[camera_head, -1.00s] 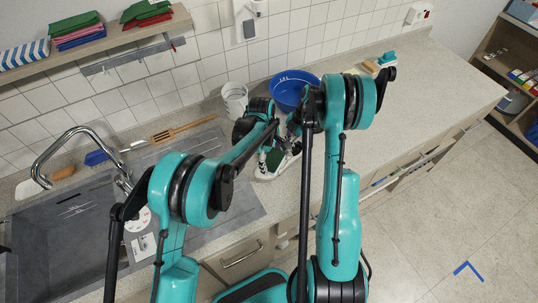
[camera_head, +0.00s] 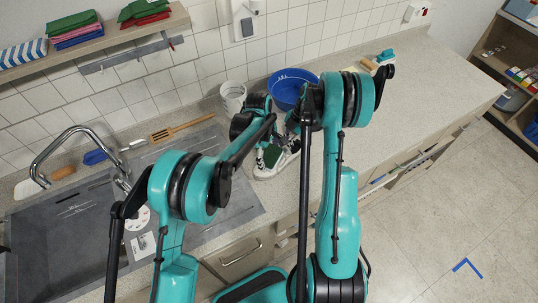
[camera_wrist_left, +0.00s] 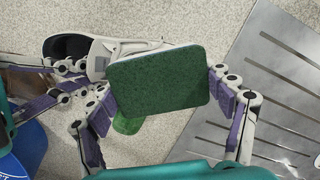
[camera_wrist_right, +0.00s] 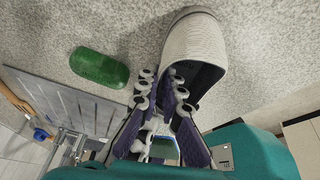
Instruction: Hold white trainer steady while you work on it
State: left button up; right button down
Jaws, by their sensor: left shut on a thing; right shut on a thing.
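The white trainer (camera_head: 266,173) lies on the counter beneath my grippers. It also shows in the left wrist view (camera_wrist_left: 97,62), partly behind the pad, and its pale ribbed end and dark opening show in the right wrist view (camera_wrist_right: 200,38). My left gripper (camera_head: 268,148) is shut on a green scrubbing pad (camera_wrist_left: 158,80), which it holds over the trainer; whether they touch is unclear. My right gripper (camera_wrist_right: 164,92) is shut on the trainer near its opening. Its exact contact is partly hidden.
A green oval object (camera_wrist_right: 100,67) lies on the counter beside the trainer. A blue basin (camera_head: 292,84) and white pot (camera_head: 233,97) stand behind my grippers. The sink (camera_head: 75,235) is at left. The counter at right (camera_head: 410,95) is mostly clear.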

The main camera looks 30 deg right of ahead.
pick_arm(q)
jog(key=w, duration=0.3)
jog(key=shift+r, duration=0.1)
jog(key=shift+w, duration=0.1)
jog(key=s, duration=0.4)
jog(key=shift+f, duration=0.2)
jog(key=shift+w+r, duration=0.2)
jog(key=shift+w, duration=1.85)
notch_tip(320, 180, up, 10)
jog(key=shift+f, duration=0.25)
pick_arm(e)
jog(key=c, duration=1.6)
grip_release()
